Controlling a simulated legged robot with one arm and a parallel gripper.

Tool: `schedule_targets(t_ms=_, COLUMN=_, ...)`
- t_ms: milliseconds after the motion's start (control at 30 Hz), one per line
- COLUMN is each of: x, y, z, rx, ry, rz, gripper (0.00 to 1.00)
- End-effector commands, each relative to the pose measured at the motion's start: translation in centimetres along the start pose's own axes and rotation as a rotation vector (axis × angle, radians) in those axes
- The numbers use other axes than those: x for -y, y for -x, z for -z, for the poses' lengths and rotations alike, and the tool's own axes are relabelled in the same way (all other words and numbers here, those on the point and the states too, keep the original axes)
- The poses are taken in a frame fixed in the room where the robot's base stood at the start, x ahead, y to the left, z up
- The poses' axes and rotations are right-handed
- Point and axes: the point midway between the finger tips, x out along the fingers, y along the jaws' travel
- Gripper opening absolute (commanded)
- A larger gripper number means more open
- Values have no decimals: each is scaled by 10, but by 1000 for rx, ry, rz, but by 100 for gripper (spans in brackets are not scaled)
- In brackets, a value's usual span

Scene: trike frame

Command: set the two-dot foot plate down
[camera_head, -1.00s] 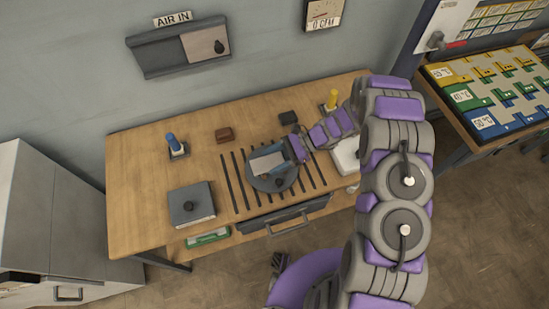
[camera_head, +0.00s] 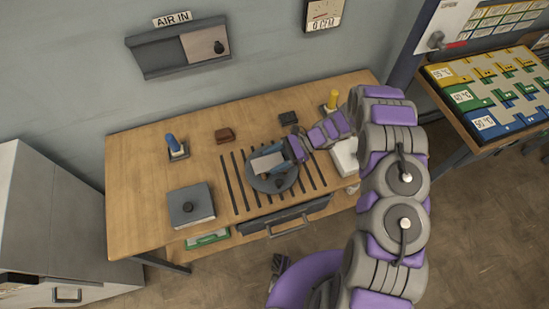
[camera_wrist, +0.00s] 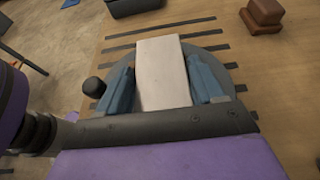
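A pale flat plate (camera_wrist: 163,75), which I take for the foot plate, is between the blue fingers of my gripper (camera_wrist: 165,88). Both fingers appear to touch its sides. No dots can be made out on it. The plate also shows in the head view (camera_head: 268,162), over a round dark grey disc (camera_head: 262,184) on the workbench. The disc shows behind the plate in the wrist view (camera_wrist: 228,75). I cannot tell whether the plate rests on the disc. The near end of the plate is hidden by my gripper body.
Dark strips line the workbench (camera_head: 140,205) around the disc.

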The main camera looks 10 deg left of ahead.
Motion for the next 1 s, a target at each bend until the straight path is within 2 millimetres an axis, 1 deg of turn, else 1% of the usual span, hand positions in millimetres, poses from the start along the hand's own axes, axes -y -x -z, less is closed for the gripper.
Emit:
schedule_targets(t_ms=33, x=0, y=0, z=0, rx=0, ry=0, rz=0, gripper=72)
schedule_targets(t_ms=233, x=0, y=0, z=0, rx=0, ry=0, rz=0, gripper=91)
schedule_targets(t_ms=467, x=0, y=0, z=0, rx=0, ry=0, rz=0, gripper=91)
schedule_targets(t_ms=667, x=0, y=0, z=4, rx=0, ry=-1, rz=1, gripper=91)
schedule_targets(t_ms=767, x=2, y=21, z=1, rx=-1, ry=2, rz=6, gripper=91)
schedule_targets(t_ms=1000, x=-2, y=75, z=-3, rx=0, ry=1, rz=5, gripper=91)
